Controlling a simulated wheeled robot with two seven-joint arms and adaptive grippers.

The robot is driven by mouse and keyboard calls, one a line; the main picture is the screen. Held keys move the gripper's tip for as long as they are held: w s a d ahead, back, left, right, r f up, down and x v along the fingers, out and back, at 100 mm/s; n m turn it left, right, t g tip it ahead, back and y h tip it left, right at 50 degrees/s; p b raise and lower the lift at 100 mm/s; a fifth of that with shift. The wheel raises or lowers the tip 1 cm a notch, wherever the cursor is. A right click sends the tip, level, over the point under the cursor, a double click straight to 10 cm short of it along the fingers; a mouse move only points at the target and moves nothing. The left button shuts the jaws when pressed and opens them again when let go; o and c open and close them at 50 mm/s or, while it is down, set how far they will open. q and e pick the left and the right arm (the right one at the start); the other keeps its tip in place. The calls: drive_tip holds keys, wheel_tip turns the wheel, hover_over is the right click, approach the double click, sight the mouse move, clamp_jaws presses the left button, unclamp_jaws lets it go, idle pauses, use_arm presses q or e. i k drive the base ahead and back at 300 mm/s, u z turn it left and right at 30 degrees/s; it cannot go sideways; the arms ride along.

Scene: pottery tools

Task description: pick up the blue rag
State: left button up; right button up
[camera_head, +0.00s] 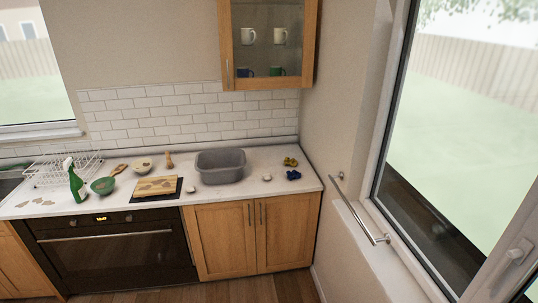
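A small crumpled dark blue cloth, the blue rag (293,175), lies on the white countertop near its right end.
A grey basin (221,167) stands left of the rag on the countertop (255,187). Further left are a cutting board (157,187), a green bowl (103,185), a green spray bottle (76,183) and a dish rack (62,168). A metal rail (358,208) is at the right wall.

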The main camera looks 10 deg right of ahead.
sight(294, 173)
drive_tip(key=u, duration=0.3)
drive_tip(key=i, duration=2.2)
drive_tip(key=z, duration=1.55)
